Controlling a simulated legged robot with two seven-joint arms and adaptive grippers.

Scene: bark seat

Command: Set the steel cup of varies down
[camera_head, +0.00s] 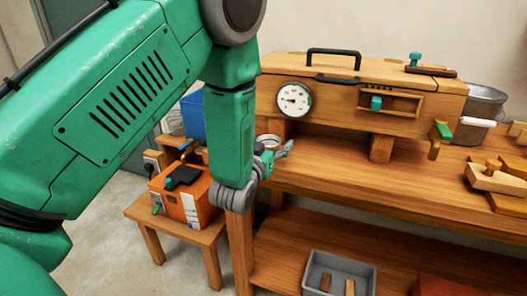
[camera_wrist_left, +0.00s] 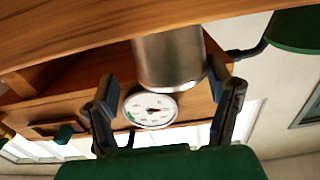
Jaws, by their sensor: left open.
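The steel cup (camera_wrist_left: 170,62) is a plain metal cylinder in the wrist view, which is turned upside down. Its base meets the wooden bench surface, and it appears to stand upright. In the head view only its rim (camera_head: 268,139) shows, at the bench's left end behind my left gripper (camera_head: 273,157). My left gripper is open, and its fingers in the wrist view (camera_wrist_left: 165,88) are spread wide on either side of the cup. Gaps show between the fingers and the cup near its rim. My right gripper is not in view.
A wooden box with a round dial (camera_head: 293,100) stands on the bench (camera_head: 340,180) behind the cup. A metal pot (camera_head: 486,100) and wooden blocks (camera_head: 495,178) are at the right. An orange box (camera_head: 178,195) sits on a low stool at left. A grey tray (camera_head: 340,263) is below.

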